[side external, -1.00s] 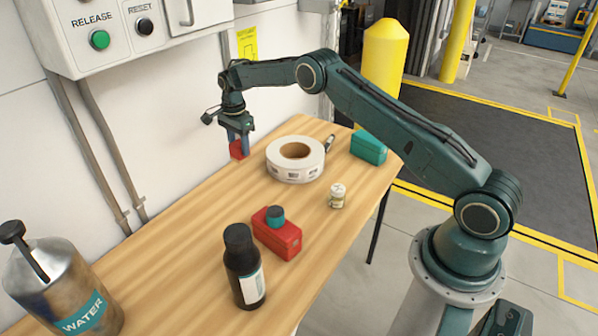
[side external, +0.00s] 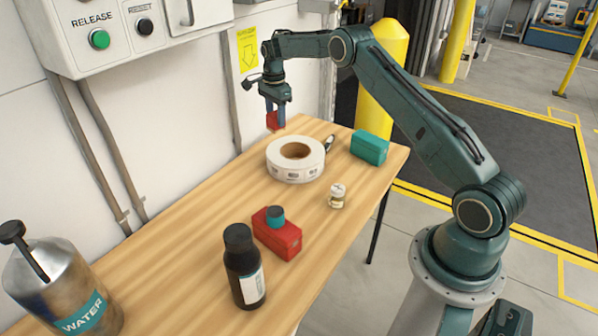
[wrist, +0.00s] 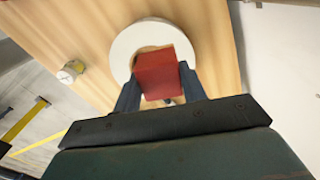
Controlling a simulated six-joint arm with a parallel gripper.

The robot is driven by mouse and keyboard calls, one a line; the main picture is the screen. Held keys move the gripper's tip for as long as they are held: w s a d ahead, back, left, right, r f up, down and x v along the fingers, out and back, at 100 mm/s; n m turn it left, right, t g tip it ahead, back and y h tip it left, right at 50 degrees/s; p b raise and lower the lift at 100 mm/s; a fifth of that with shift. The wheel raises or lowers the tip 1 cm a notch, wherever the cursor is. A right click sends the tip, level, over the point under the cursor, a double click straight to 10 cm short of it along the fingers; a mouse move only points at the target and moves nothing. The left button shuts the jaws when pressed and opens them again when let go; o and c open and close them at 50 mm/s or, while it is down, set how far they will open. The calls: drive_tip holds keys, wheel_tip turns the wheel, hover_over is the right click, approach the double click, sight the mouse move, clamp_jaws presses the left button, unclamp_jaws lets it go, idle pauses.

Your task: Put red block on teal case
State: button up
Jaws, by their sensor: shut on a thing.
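My gripper (side external: 275,115) is shut on a small red block (side external: 271,121) and holds it above the table, behind the white roll and near the wall. The wrist view shows the red block (wrist: 158,73) between the two fingers of my gripper (wrist: 160,90). The teal case (side external: 369,147) lies on the table near its far right edge, to the right of the gripper. Its top is bare. The teal case cannot be made out in the wrist view.
A white roll (side external: 281,168) lies between the gripper and the small jar (side external: 337,196).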

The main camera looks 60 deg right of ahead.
drive_tip(key=s+d+r+m, duration=0.3)
drive_tip(key=s+d+r, duration=0.3)
drive_tip(key=s+d, duration=0.5)
wheel_tip(320, 180, up, 7)
drive_tip(key=m, duration=0.3)
hover_over(371, 137)
drive_tip(key=f, duration=1.5)
drive_tip(key=shift+a+f, duration=0.2)
drive_tip(key=shift+f, duration=0.05)
drive_tip(key=shift+f, duration=0.1)
drive_tip(key=shift+f, duration=2.05)
drive_tip(key=o, duration=1)
drive_tip(key=shift+f, duration=0.1)
